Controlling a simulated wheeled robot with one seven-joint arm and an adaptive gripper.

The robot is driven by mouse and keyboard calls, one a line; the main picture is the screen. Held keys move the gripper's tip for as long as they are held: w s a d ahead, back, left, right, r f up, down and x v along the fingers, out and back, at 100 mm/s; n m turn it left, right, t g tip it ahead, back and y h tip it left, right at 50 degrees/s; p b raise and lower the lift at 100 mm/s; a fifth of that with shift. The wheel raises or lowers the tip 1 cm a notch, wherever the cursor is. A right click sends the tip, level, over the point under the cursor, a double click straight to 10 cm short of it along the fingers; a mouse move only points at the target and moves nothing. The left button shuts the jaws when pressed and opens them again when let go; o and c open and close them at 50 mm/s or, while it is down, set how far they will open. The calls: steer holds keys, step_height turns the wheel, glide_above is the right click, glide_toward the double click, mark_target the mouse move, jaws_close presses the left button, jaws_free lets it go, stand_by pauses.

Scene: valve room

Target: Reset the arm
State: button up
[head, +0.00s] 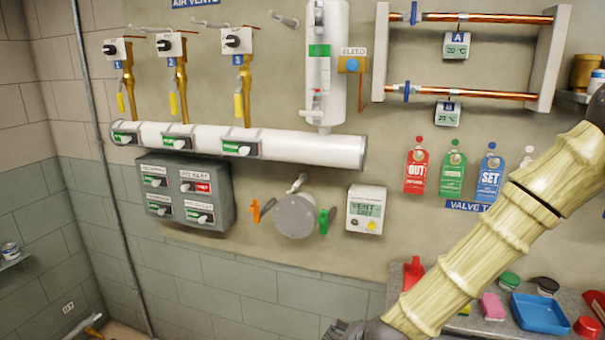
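My arm (480,235), pale and ribbed like bamboo, reaches from the right edge down to the bottom middle. A dark joint (365,331) at its lower end is cut off by the bottom edge. My gripper's fingers are out of the picture, so I cannot see whether they are open or hold anything. The arm hangs in front of the wall and hides part of the counter at the lower right.
A white pipe (300,148) with valves and a grey switch box (185,195) are on the wall. Red (417,172), green (453,173) and blue (489,178) tags hang at right. A counter with a blue tray (540,314) and several small items stands lower right.

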steer(key=s+d+f+n+g+h+b, duration=0.1)
steer(key=s+d+f+g, duration=0.15)
steer(key=s+f, duration=0.6)
steer(key=s+d+f+n+g+b, duration=0.1)
steer(key=s+d+f+n+b, duration=0.3)
steer(key=f, duration=0.8)
steer(key=s+d+f+g+h, duration=0.1)
steer(key=s+d+f+g, duration=0.1)
steer(key=s+f, duration=0.5)
steer(key=s+d+f+n+g+b, duration=0.1)
steer(key=s+d+f, duration=0.3)
steer(key=s+f, duration=0.3)
steer(key=s, duration=0.5)
steer(key=shift+s+n+g+h, duration=0.3)
steer(key=shift+s+g+h, duration=0.05)
steer(key=shift+s+h, duration=0.05)
steer(key=shift+w+a, duration=0.1)
